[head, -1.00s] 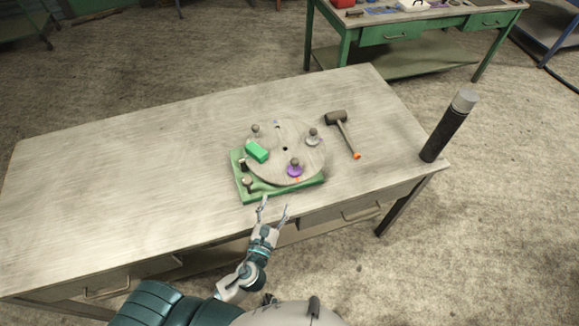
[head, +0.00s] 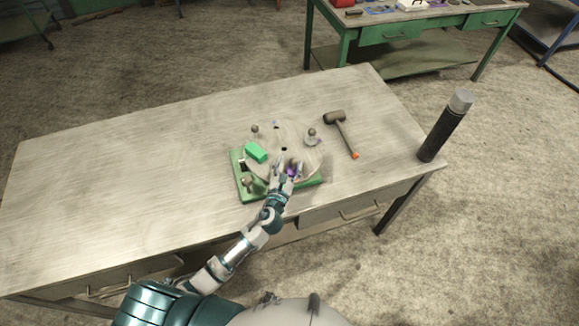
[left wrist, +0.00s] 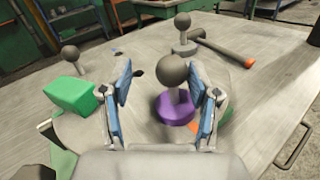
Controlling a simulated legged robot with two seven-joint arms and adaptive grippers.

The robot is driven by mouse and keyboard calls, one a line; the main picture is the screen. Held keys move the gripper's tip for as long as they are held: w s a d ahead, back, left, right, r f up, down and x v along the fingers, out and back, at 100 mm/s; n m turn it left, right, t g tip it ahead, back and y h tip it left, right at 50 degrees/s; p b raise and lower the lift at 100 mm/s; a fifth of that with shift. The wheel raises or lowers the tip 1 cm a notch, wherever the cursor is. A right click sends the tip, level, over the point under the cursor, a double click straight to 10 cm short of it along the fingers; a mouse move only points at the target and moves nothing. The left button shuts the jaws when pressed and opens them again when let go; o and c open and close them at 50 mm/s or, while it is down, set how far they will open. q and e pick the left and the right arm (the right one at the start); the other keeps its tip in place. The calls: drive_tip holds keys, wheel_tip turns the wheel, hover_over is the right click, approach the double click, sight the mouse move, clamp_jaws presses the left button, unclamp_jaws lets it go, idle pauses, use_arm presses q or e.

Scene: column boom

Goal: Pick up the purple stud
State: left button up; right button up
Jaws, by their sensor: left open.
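The purple stud (left wrist: 176,108) has a purple round base and a dark ball knob on top. It stands on the round grey disc (left wrist: 82,130) of the green-based fixture. In the head view the stud (head: 292,171) is partly covered by my left gripper (head: 286,167). My left gripper (left wrist: 163,85) is open in the left wrist view. The stud shows between its two blue-padded fingers, nearer the right finger; I cannot tell whether they touch. My right gripper is not in view.
A green block (head: 256,152) lies on the disc's left side. Other ball-topped studs stand around it, one at the right (head: 312,134). A mallet (head: 341,132) lies to the right. A dark upright cylinder (head: 445,128) stands at the table's right edge. The table's left is clear.

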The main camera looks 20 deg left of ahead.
sight(294, 159)
use_arm(q)
drive_tip(key=shift+w+d+r, duration=0.1)
drive_tip(key=shift+w+d, duration=0.15)
drive_tip(key=shift+d, duration=0.3)
drive_tip(key=shift+w+d, duration=0.2)
drive_tip(key=shift+d, duration=0.3)
drive_tip(key=shift+c, duration=0.2)
drive_tip(key=c, duration=0.4)
drive_tip(key=shift+a, duration=0.15)
drive_tip(key=c, duration=0.4)
drive_tip(key=shift+a, duration=0.3)
clamp_jaws()
drive_tip(key=shift+a, duration=0.35)
drive_tip(key=shift+d, duration=0.1)
drive_tip(key=shift+d+r, duration=0.15)
drive_tip(key=shift+r, duration=0.1)
drive_tip(key=r, duration=0.1)
drive_tip(key=r+p, duration=0.1)
drive_tip(key=r, duration=0.1)
drive_tip(key=shift+d+r, duration=0.2)
drive_tip(key=shift+r, duration=0.1)
drive_tip(key=s, duration=1.6)
drive_tip(key=shift+a+r+b, duration=0.4)
drive_tip(key=shift+r, duration=0.05)
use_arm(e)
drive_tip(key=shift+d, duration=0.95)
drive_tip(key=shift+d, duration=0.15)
